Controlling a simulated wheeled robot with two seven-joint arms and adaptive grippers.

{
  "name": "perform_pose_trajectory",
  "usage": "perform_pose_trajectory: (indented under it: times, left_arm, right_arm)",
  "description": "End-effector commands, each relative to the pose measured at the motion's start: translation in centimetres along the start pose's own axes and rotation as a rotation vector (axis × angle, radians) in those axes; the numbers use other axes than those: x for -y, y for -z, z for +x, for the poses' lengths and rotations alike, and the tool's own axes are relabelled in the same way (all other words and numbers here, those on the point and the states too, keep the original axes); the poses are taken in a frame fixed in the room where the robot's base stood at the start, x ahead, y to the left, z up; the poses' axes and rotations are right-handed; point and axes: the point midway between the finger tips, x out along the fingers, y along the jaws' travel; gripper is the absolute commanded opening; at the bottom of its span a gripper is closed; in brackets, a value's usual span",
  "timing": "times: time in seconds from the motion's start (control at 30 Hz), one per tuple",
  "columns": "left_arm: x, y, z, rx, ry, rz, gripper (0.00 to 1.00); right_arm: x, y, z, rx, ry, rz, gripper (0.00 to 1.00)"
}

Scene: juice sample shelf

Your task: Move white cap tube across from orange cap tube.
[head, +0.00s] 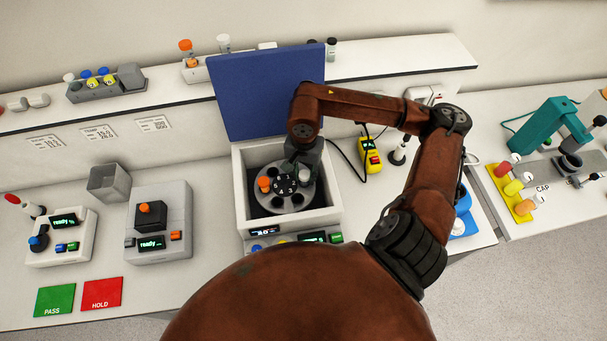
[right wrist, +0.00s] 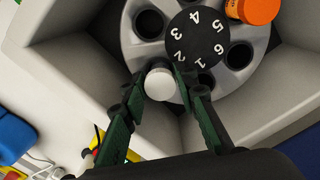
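The white cap tube (right wrist: 160,84) stands at a slot of the grey rotor in the right wrist view, across the numbered hub from the orange cap tube (right wrist: 258,8). The orange cap also shows in the head view (head: 264,183). My right gripper (right wrist: 159,76) is closed about the white cap, one finger on each side, and points down into the rotor. In the head view my right gripper (head: 303,168) hides the white cap. How deep the tube sits is hard to tell. The rotor (head: 290,202) lies inside the open centrifuge (head: 239,180). My left gripper is not in view.
The raised blue lid (head: 265,95) stands behind the rotor. The box walls enclose it closely. A yellow device (head: 370,158) is to the right. Other empty rotor holes (right wrist: 239,56) are visible. A shelf with tube racks (head: 105,88) runs along the back.

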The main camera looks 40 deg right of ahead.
Motion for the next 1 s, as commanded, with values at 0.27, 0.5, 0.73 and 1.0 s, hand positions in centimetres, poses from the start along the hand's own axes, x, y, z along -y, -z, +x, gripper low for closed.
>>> perform_pose_trajectory:
  times: [0.27, 0.5, 0.73, 1.0]
  left_arm:
    - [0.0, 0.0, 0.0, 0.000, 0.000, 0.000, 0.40]
    - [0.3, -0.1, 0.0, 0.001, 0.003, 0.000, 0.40]
    - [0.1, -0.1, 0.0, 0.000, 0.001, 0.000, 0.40]
    - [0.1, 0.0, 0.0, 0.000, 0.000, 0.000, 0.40]
  right_arm:
    - [0.0, 0.0, 0.0, 0.000, 0.000, 0.000, 0.44]
    - [0.0, 0.0, -0.1, 0.000, 0.000, 0.000, 0.44]
    - [0.1, 0.1, -3.0, -0.004, 0.004, -0.001, 0.44]
    - [0.1, 0.1, -8.6, -0.004, 0.003, 0.000, 0.44]
